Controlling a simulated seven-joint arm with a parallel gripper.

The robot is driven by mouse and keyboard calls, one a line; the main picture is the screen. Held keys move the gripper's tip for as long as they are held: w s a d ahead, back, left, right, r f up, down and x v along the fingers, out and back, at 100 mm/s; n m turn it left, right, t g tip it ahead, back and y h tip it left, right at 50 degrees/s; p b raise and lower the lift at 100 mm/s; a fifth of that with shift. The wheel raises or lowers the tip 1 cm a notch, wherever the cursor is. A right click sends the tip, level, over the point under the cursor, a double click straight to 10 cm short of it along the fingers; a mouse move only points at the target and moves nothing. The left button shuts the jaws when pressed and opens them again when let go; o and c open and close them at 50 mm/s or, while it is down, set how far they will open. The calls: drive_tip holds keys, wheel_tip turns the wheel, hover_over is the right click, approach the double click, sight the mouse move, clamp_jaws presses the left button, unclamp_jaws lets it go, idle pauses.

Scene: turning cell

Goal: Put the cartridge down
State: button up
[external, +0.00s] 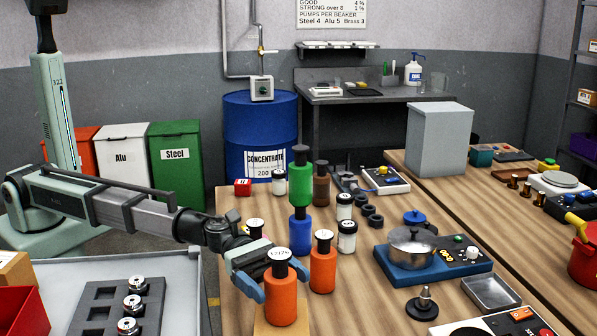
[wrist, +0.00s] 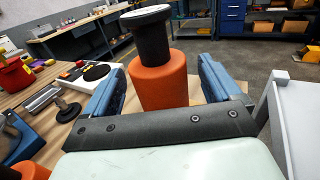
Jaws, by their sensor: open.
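An orange cartridge (external: 281,303) with a black neck and a pale marked top stands upright at the front of the wooden table. It also shows in the wrist view (wrist: 160,82), upright between the blue fingers. My gripper (external: 275,281) is open around its upper body, one finger on each side; the fingers look apart from it in the wrist view. Another orange cartridge (external: 323,268) stands just behind it to the right. A blue one (external: 300,232), a green one (external: 300,187) and a brown one (external: 321,190) stand further back. The cartridge's base is partly out of frame in the wrist view.
Small white jars with black lids, such as one (external: 347,238), stand close behind. A pot on a blue hotplate (external: 420,262) and a metal tray (external: 487,292) are to the right. A grey cart (external: 190,290) with a dark holder (external: 95,303) is at left.

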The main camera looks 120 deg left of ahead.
drive_tip(key=v, duration=0.9)
drive_tip(key=shift+w, duration=0.1)
